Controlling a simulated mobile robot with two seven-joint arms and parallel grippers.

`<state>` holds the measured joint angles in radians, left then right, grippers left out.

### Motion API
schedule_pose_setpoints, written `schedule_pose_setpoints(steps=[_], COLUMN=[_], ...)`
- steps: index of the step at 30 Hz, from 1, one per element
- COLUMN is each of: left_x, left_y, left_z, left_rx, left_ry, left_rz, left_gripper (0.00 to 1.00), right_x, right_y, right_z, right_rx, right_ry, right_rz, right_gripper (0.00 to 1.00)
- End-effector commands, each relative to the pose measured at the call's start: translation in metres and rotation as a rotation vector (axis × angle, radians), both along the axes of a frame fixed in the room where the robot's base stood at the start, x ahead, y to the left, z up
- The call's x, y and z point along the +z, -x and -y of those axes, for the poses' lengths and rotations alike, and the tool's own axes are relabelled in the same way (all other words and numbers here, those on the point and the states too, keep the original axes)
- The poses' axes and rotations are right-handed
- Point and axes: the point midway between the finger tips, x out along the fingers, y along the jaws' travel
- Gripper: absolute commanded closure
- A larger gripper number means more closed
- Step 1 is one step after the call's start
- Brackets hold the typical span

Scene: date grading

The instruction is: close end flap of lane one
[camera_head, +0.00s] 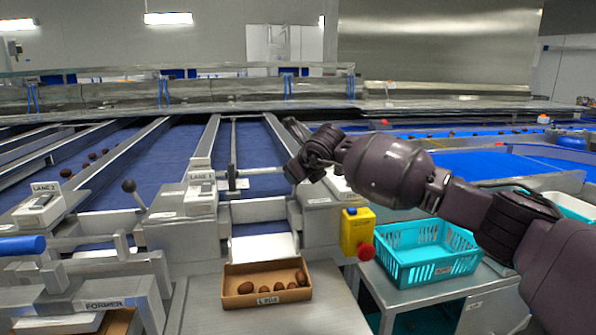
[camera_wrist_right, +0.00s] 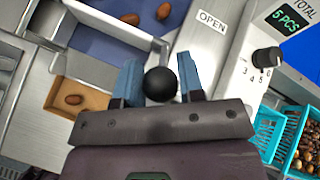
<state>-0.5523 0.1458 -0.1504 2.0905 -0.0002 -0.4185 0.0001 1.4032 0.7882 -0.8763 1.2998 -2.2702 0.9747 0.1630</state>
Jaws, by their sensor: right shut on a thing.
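My right gripper (camera_head: 292,158) reaches in from the right to the end of lane one, marked by a LANE 1 box (camera_head: 201,195). In the right wrist view its blue fingers (camera_wrist_right: 160,88) are shut on a round black knob (camera_wrist_right: 160,82). In the head view the gripper hides the knob. A metal cross plate (camera_head: 258,210) spans the end of the lane's blue belt, above a pale chute (camera_head: 264,247). I cannot tell clearly how the end flap stands. Dates (camera_wrist_right: 130,18) lie on the belt in the wrist view. My left gripper is not in view.
A cardboard box (camera_head: 234,302) with several dates stands below the chute. A yellow box with a red button (camera_head: 357,232) and a teal crate (camera_head: 433,270) are at the right. Lane two has its own black-knobbed lever (camera_head: 129,186). An OPEN label (camera_wrist_right: 212,21) shows beside the knob.

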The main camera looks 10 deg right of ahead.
Motion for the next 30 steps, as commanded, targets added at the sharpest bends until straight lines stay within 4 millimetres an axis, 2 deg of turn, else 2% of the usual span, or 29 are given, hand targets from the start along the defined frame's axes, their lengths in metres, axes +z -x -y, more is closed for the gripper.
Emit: schedule_pose_setpoints(steps=[11, 12, 16, 25, 30], left_x=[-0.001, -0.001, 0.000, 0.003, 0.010], left_y=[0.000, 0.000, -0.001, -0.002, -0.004], left_z=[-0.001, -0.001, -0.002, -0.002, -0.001], left_rx=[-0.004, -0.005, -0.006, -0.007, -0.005], left_ry=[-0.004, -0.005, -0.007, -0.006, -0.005], left_rz=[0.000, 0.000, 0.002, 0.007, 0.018], left_gripper=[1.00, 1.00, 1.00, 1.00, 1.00], right_x=[-0.006, -0.006, -0.005, -0.002, 0.010], right_y=[0.001, 0.001, 0.001, 0.001, 0.011], right_z=[-0.001, -0.001, -0.001, 0.000, 0.003], right_rx=[0.001, 0.001, 0.001, 0.000, 0.001], right_ry=[0.002, 0.002, 0.002, 0.001, 0.002], right_rz=[-0.011, -0.011, -0.010, -0.005, 0.000], right_gripper=[1.00, 0.61, 0.41, 0.39, 0.39])
